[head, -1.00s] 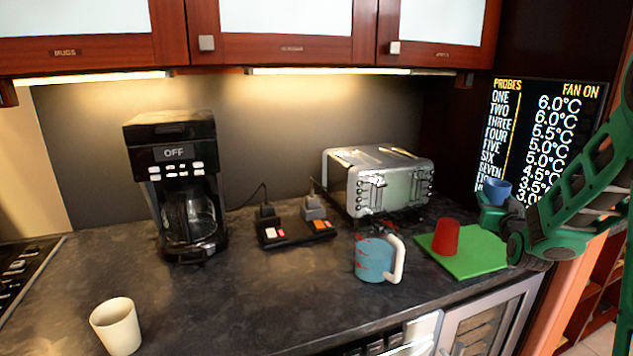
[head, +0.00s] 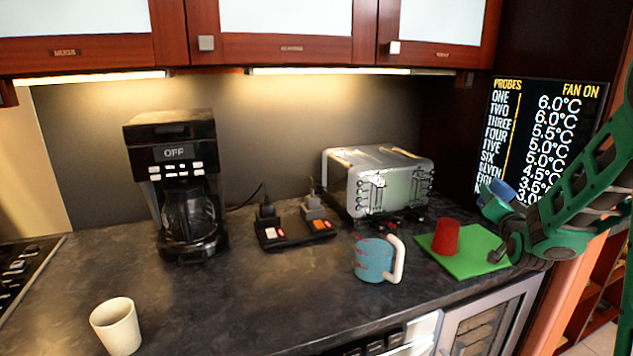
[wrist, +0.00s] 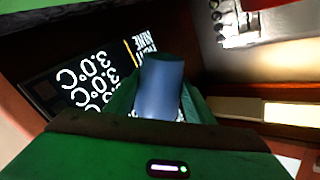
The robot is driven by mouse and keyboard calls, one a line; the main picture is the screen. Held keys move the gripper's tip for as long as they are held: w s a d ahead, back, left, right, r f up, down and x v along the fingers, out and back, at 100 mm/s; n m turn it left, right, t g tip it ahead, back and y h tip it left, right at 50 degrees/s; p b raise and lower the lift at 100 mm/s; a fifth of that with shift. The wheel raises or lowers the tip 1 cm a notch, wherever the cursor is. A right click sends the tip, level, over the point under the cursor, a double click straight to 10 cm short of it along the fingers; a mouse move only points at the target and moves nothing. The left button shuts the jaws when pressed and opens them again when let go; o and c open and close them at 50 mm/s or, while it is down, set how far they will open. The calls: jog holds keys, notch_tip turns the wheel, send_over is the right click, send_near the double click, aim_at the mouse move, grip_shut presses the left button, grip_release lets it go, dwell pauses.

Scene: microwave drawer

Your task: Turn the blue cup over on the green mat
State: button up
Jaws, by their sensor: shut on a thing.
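The blue cup (head: 499,192) is held in the air above the right part of the green mat (head: 468,262), in front of the display. My gripper (head: 490,205) is shut on it. The cup is tilted in the head view. In the wrist view the blue cup (wrist: 161,88) shows between the green fingers of my gripper (wrist: 160,108). The mat lies flat at the right end of the counter, with a red cup (head: 446,237) on its left part. The red cup looks upside down, wider at its base.
A coffee maker (head: 176,185), a power strip (head: 296,232) and a cream cup (head: 117,326) are farther left.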

jog(key=m, duration=0.6)
dwell(0.3)
jog(key=m, duration=0.6)
dwell(0.3)
jog(key=m, duration=0.6)
dwell(0.4)
